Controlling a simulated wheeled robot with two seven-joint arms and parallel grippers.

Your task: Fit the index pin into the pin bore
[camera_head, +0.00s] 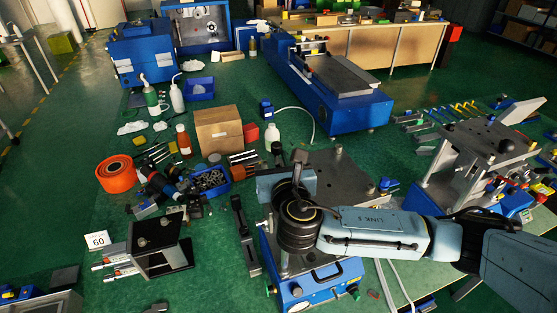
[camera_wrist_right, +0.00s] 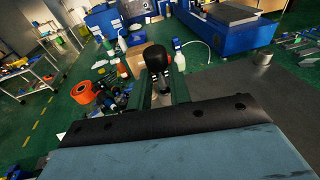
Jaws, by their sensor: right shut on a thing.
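My right gripper (camera_head: 297,182) is over the left part of the blue press with a grey metal top plate (camera_head: 345,174). In the right wrist view the jaws (camera_wrist_right: 161,88) are shut on the index pin, whose black knob (camera_wrist_right: 157,58) stands up between the fingers. The pin's lower end is hidden, so I cannot tell whether it touches the press. The pin bore cannot be made out; the gripper and wrist block that area. My left gripper is not in view.
A cardboard box (camera_head: 218,130), an orange tape roll (camera_head: 116,174) and a blue bin of small parts (camera_head: 209,182) stand left of the press. A dark metal fixture (camera_head: 155,242) stands at front left. Another press (camera_head: 480,150) stands at right.

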